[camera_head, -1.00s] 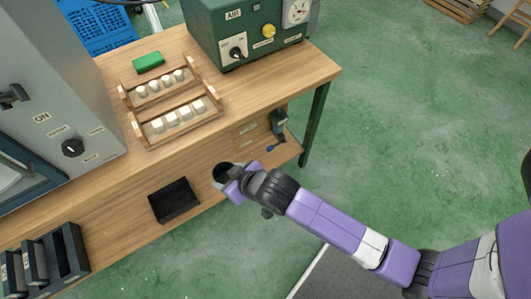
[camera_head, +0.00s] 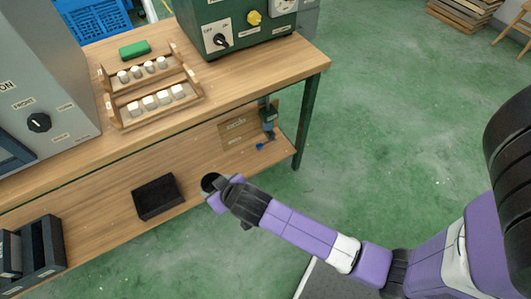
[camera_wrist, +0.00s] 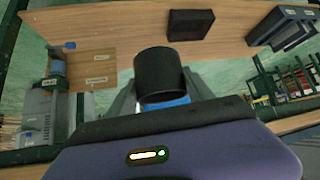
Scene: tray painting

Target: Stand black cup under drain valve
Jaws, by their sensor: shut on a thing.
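The black cup (camera_head: 211,182) is held at the end of my arm, in front of the lower shelf; its dark open mouth shows in the head view. In the wrist view the cup (camera_wrist: 160,74) sits between the fingers. My gripper (camera_head: 219,191) is shut on it, and also shows in the wrist view (camera_wrist: 163,100). The drain valve (camera_head: 268,117), a grey-blue fitting with a blue tip, hangs under the tabletop near the right table leg, up and right of the cup. In the wrist view the valve (camera_wrist: 57,68) is at the left, apart from the cup.
A black open tray (camera_head: 158,196) lies on the lower shelf (camera_head: 105,222), left of the cup. A labelled wooden panel (camera_head: 237,133) is beside the valve. The green table leg (camera_head: 311,120) stands right of it. A dark rack (camera_head: 42,255) is at lower left.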

